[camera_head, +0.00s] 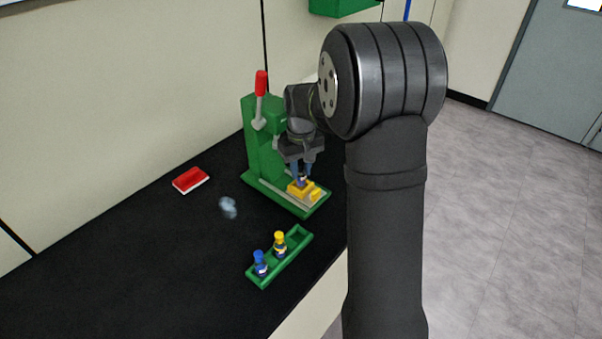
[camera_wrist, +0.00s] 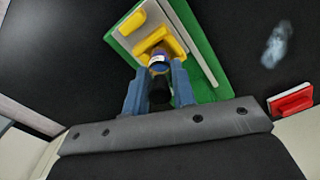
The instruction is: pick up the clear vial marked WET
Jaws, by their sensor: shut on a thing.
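My gripper (camera_head: 303,172) is at the yellow holder (camera_head: 303,190) on the green press (camera_head: 264,165). In the wrist view its blue fingers (camera_wrist: 159,82) are shut on a small vial (camera_wrist: 158,63) with a dark top and a pale and blue band. The vial is at the yellow holder (camera_wrist: 157,40); I cannot tell if it rests in it or is just above. Its WET marking cannot be read. In the head view the fingers mostly hide the vial.
A green rack (camera_head: 291,257) holds a blue-capped vial (camera_head: 260,263) and a yellow-capped vial (camera_head: 280,243); its far slot is empty. A blurred pale blue patch (camera_head: 228,207) and a red-and-white block (camera_head: 190,180) lie on the black bench. The press has a red-handled lever (camera_head: 261,85).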

